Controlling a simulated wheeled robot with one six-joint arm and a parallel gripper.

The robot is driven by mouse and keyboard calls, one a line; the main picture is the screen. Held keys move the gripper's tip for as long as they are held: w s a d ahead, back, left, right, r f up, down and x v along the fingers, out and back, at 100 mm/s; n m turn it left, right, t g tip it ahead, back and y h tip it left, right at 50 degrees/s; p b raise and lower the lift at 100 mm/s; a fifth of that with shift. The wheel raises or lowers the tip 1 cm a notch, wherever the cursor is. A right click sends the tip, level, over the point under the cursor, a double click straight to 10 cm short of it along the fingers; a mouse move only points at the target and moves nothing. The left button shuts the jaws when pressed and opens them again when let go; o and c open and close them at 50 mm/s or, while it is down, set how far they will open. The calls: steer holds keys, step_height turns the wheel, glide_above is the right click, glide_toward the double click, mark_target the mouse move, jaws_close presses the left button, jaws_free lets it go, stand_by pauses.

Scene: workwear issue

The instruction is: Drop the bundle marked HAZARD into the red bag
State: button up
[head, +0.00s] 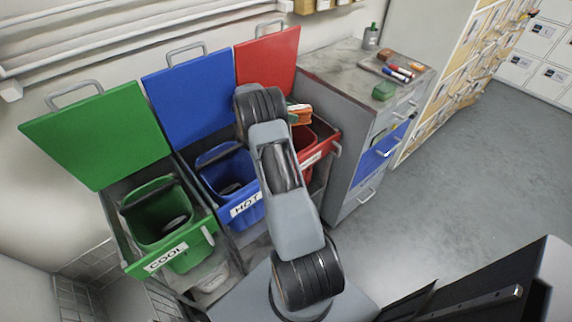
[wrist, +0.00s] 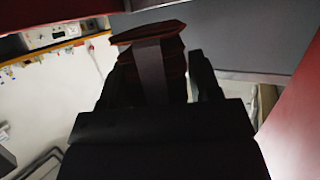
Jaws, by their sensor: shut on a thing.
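My gripper (wrist: 160,78) is shut on a folded bundle (wrist: 172,48), which looks dark red with a grey band in the wrist view. In the head view the bundle (head: 300,113) shows as an orange piece beside my wrist, over the back part of the red bag. No marking on it can be read. The red bag (head: 325,148) is open, with its red lid (head: 268,62) raised behind it. My arm hides much of the bag's opening and most of its white label. The gripper's fingers are hidden in the head view.
The blue bag (head: 243,211) marked HOT and the green bag (head: 190,258) marked COOL stand open to the left, lids raised. A grey drawer cabinet (head: 345,75) stands close on the right, with a tray of markers (head: 397,70) and a green item (head: 384,91) on top. Open floor lies farther right.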

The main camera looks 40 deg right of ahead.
step_height(320, 180, down, 2)
steer(key=shift+f+b, duration=0.1)
steer(key=shift+b, duration=0.65)
steer(key=o, duration=1.1)
step_height(320, 180, up, 3)
steer(key=shift+r+p, duration=0.15)
steer(key=shift+p, duration=0.15)
steer(key=s+a+r, duration=0.5)
steer(key=s+r, duration=0.1)
steer(key=s, duration=0.1)
steer(key=s+a+r+p, duration=0.1)
steer(key=s+a+r, duration=0.2)
steer(key=s+r, duration=0.1)
steer(key=shift+a, duration=0.3)
